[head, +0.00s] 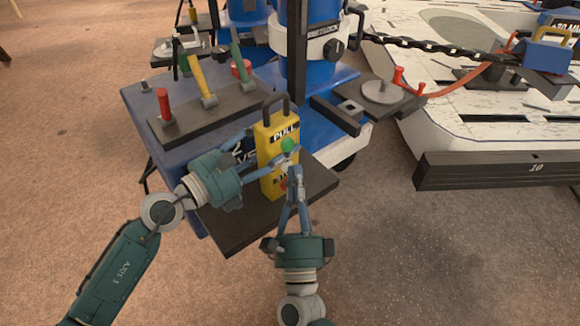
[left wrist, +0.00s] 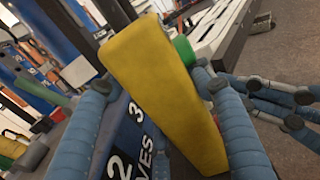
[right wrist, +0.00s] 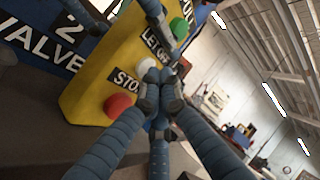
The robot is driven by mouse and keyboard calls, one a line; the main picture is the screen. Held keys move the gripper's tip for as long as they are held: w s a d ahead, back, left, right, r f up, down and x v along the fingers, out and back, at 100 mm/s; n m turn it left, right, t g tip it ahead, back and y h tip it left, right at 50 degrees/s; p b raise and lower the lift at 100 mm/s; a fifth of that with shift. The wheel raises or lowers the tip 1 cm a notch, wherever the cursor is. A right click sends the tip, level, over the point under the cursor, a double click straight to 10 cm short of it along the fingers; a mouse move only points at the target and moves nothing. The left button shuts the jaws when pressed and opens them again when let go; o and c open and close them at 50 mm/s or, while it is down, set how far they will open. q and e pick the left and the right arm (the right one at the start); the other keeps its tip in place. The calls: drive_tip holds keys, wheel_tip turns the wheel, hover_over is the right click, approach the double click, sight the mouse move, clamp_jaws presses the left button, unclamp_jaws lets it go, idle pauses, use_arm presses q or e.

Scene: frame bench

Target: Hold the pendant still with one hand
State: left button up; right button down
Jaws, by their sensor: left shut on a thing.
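The yellow pendant (head: 265,152) stands upright on a dark shelf (head: 258,222) with two dark loops on top. It carries a green button (right wrist: 179,28), a pale button (right wrist: 147,66) and a red button (right wrist: 118,105) with labels. My left gripper (left wrist: 155,85) is shut across the pendant's body (left wrist: 160,95), one finger on each side. In the right wrist view, one left finger crosses the front near the green button. My right gripper (right wrist: 161,90) is in front of the button face, fingertips together with nothing visible between them. Whether they touch the face is unclear.
Blue cylinders (head: 322,75) rise behind. A chain (head: 430,43) leads to a white deck (head: 470,125) at right. The front floor is clear.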

use_arm(q)
drive_tip(key=shift+r, duration=0.1)
use_arm(e)
drive_tip(key=shift+s+d, duration=0.6)
drive_tip(key=shift+s, duration=0.1)
drive_tip(key=shift+s+d, duration=1.65)
drive_tip(key=shift+s, duration=0.25)
use_arm(q)
drive_tip(key=o, duration=1.7)
drive_tip(key=shift+a, duration=0.1)
drive_tip(key=v, duration=1.1)
drive_tip(key=shift+s+a, duration=0.3)
